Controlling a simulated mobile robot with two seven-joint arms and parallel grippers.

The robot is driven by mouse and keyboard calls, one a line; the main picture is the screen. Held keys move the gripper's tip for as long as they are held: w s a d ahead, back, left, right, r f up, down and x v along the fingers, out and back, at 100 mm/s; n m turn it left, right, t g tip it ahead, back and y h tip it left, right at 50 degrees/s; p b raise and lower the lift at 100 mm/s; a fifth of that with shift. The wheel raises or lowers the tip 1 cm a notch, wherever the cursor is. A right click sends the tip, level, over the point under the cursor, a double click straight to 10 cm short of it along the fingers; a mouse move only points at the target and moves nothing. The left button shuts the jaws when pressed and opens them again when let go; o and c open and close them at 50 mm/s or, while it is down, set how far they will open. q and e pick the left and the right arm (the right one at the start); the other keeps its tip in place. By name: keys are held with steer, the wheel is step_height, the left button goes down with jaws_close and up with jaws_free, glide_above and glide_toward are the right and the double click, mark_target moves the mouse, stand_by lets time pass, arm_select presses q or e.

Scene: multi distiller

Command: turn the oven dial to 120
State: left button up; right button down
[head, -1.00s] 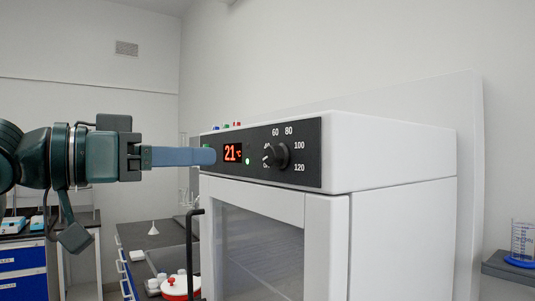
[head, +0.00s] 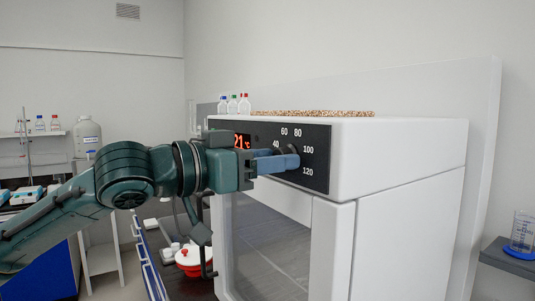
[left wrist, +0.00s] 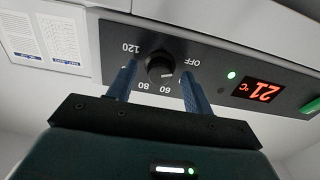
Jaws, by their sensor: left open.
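The oven (head: 400,150) is a white box with a black control panel (head: 318,145) on its front. The round black dial (left wrist: 160,68) shows in the left wrist view, with marks from OFF to 120 around it. Its white pointer line is near the OFF side, but I cannot read it exactly. My left gripper (left wrist: 157,85) is open, with one blue finger on each side of the dial, and I cannot tell if they touch it. In the head view the left gripper (head: 288,158) hides most of the dial. The display (head: 242,141) reads 21 °C in red. My right gripper is not in view.
The oven's glass door (head: 270,240) is below the panel. Small bottles (head: 233,104) and a tan grainy strip (head: 312,113) are on top of the oven. A red-and-white pot (head: 188,258) stands on the bench at left. A beaker (head: 522,232) stands at far right.

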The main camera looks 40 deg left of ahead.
arm_select(q)
steer(key=c, duration=1)
steer(key=shift+o, duration=0.2)
steer(key=shift+m, duration=0.3)
